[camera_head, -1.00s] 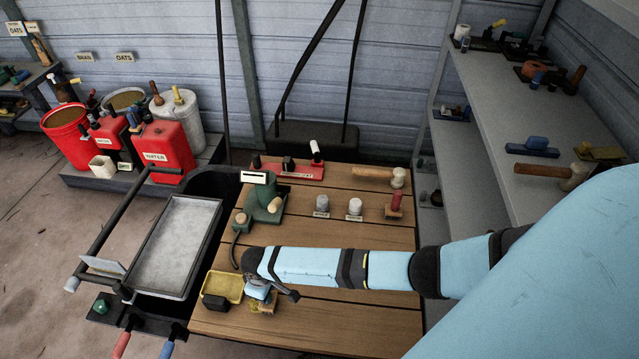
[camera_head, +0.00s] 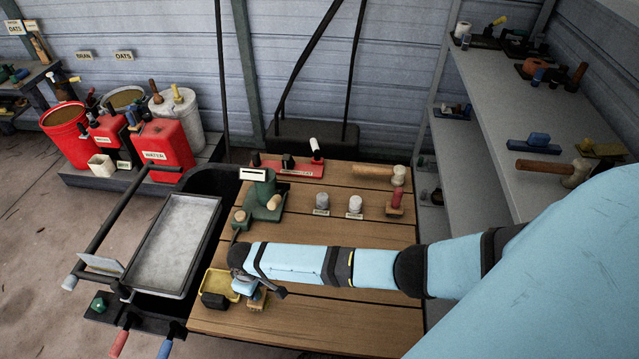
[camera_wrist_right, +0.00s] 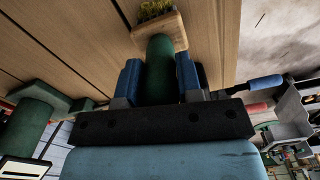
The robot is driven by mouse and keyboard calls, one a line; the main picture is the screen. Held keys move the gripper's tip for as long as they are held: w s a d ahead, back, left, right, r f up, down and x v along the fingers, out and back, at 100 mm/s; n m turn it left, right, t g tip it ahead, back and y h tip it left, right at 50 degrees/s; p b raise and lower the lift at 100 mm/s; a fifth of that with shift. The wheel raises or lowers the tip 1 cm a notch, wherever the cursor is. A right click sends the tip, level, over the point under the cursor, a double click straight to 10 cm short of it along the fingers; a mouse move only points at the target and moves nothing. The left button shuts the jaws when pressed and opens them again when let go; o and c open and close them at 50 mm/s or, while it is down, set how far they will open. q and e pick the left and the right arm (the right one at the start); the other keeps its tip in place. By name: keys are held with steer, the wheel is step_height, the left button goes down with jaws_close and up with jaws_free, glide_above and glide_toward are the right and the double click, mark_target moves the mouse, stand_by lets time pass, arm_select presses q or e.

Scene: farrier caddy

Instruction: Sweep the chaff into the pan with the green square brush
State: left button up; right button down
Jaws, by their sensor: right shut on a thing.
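My right gripper (camera_wrist_right: 160,82) is shut on the green handle of a brush (camera_wrist_right: 160,52). The brush has a wooden square block and yellow-green bristles in the right wrist view. In the head view the brush's block (camera_head: 258,301) shows below my right gripper (camera_head: 250,288), low over the table's left front part. A yellow pan (camera_head: 220,282) with a black part lies just left of the brush, by the table's left edge. I cannot pick out the chaff; the gripper and brush may hide it. My left gripper is not in view.
A grey tray (camera_head: 172,246) in a black frame stands left of the wooden table (camera_head: 350,323). A green tool (camera_head: 264,190), two grey-white knobs, a red-handled block and a mallet (camera_head: 380,173) stand further back. The table's front right is clear.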

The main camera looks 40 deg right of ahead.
steer(key=shift+w+a+b, duration=0.3)
steer(key=shift+w+a, duration=0.1)
steer(key=shift+a, duration=0.1)
steer(key=shift+w+a, duration=0.4)
steer(key=shift+w, duration=0.05)
steer(key=shift+r, duration=0.1)
steer(key=shift+s+d+p, duration=0.85)
steer(key=shift+s+d, duration=0.1)
steer(key=shift+s+f, duration=0.1)
steer(key=shift+f, duration=0.15)
steer(key=shift+s+d, duration=0.1)
steer(key=shift+d, duration=0.05)
